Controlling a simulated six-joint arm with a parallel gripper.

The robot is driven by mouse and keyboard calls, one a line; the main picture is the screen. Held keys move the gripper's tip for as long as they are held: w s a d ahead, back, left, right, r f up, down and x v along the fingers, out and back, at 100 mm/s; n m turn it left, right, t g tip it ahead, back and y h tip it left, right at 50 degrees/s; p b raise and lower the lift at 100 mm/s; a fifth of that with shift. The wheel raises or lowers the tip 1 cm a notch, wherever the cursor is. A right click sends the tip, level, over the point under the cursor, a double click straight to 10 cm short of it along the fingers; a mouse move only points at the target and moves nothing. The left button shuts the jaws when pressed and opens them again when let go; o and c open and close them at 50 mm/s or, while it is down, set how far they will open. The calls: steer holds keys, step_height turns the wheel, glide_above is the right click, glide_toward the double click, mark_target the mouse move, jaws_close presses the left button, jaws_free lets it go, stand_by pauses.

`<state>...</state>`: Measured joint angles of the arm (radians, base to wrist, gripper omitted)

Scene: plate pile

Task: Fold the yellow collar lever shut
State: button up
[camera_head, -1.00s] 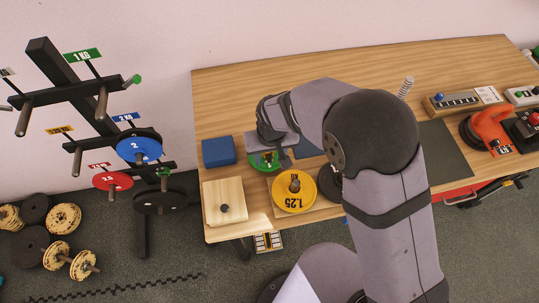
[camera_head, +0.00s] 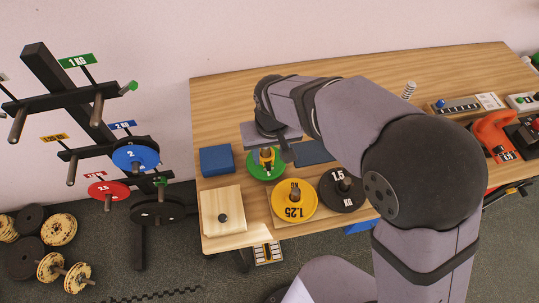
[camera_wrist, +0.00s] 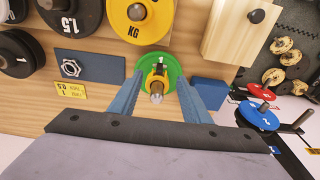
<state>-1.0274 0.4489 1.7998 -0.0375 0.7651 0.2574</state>
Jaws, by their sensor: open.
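A yellow-and-black collar (camera_head: 267,157) sits around the post of the green plate (camera_head: 258,173), near the middle left of the table. In the wrist view the yellow collar (camera_wrist: 155,77) surrounds the metal post, whose end points at the camera. I cannot tell its lever's exact angle. My gripper (camera_wrist: 159,82) is open, with one blue-grey finger on each side of the collar and post, apart from them in the picture. In the head view my gripper (camera_head: 281,146) hangs just behind the collar, partly hidden by my wrist.
A blue block (camera_head: 217,160) and a wooden box (camera_head: 223,201) lie to the left. A weight rack (camera_head: 75,105) stands beyond the table's left edge.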

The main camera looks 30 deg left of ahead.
steer(key=shift+w, duration=0.15)
steer(key=c, duration=0.7)
steer(key=w+d+r+p, duration=0.1)
steer(key=w+r, duration=0.1)
steer(key=w+d+r+m+p, duration=0.1)
steer(key=w+d, duration=0.1)
steer(key=w+d+r+m+p, duration=0.1)
steer(key=w+r, duration=0.1)
steer(key=shift+w+d+r+t, duration=0.1)
steer(key=shift+d+r+t, duration=0.2)
steer(key=shift+d+r, duration=0.05)
jaws_close()
steer(key=w+d+n+t+h+p, duration=0.2)
steer(key=w+d+n+t+p, duration=0.15)
steer(key=d, duration=1.25)
steer(key=s+a+f+n+g+y, duration=0.3)
steer(key=s+a+n+y, duration=0.4)
steer(key=s+a+n, duration=0.3)
steer(key=s+n+g, duration=0.1)
steer(key=s+n, duration=0.2)
steer(key=n, duration=0.2)
steer(key=shift+s+a+f+g, duration=0.2)
steer(key=shift+s+a+g, duration=0.05)
steer(key=shift+a+g, duration=0.1)
